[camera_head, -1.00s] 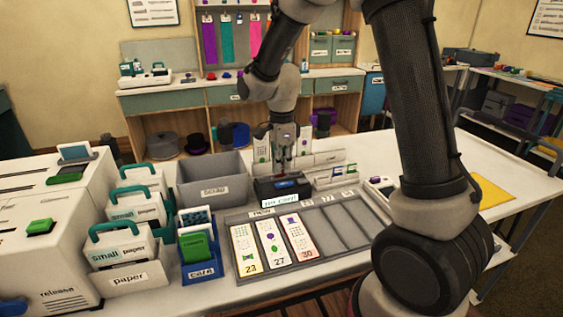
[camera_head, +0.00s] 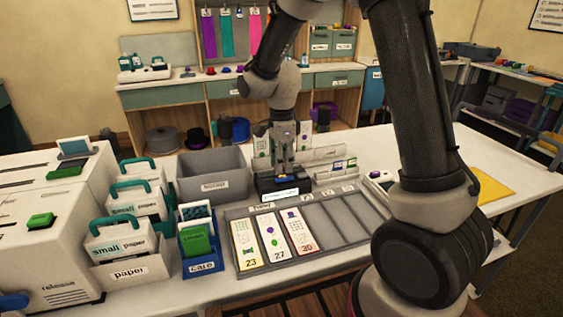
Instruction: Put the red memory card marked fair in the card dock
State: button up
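The card dock (camera_head: 267,187) is a dark box with a pale lit display at its front, on the table behind the card tray. The display's text is too small to read. My gripper (camera_head: 283,172) points down right over the dock, its fingertips at or just above the dock's top. I cannot tell whether the fingers are open or shut, or touching the dock. The red memory card cannot be made out; any card between the fingers or in the dock is hidden or too small to see.
The grey card tray (camera_head: 345,222) holds three printed cards in front. A blue card box (camera_head: 203,266) stands front left.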

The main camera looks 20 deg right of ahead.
notch_tip(320, 180, up, 12)
dwell(0.6)
dwell(0.5)
